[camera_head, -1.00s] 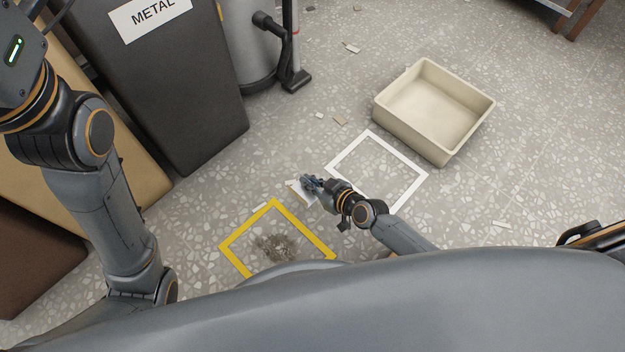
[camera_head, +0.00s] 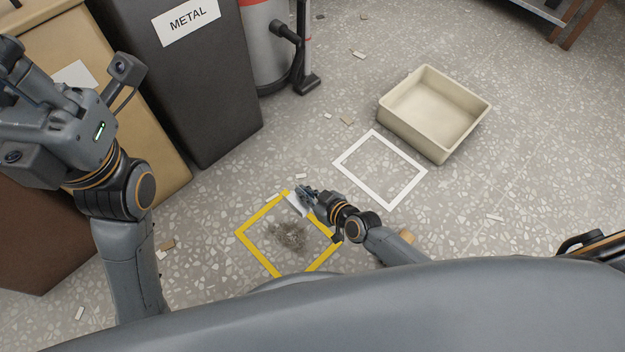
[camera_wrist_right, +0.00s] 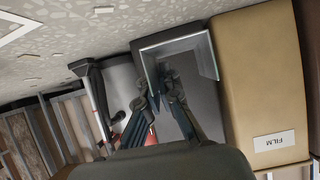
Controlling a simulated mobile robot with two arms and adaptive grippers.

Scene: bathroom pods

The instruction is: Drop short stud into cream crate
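The cream crate (camera_head: 413,132) is an open, empty box on the floor at the upper right of the head view. My right gripper (camera_head: 303,194) is low over the upper corner of the yellow floor square, left of and nearer me than the crate. It is shut on the short stud (camera_head: 296,207), a pale grey metal channel. In the wrist view the stud (camera_wrist_right: 178,46) stands beyond the fingertips (camera_wrist_right: 168,88), its far end open. My left gripper (camera_head: 50,115) is raised at the left edge; its fingers are partly cut off.
A white floor square (camera_head: 352,152) lies between my right gripper and the crate. The yellow square (camera_head: 251,222) holds a dusty pile (camera_head: 290,237). A dark METAL bin (camera_head: 195,100), a tan bin (camera_head: 165,165) and a vacuum (camera_head: 265,50) stand upper left. Small chips litter the floor.

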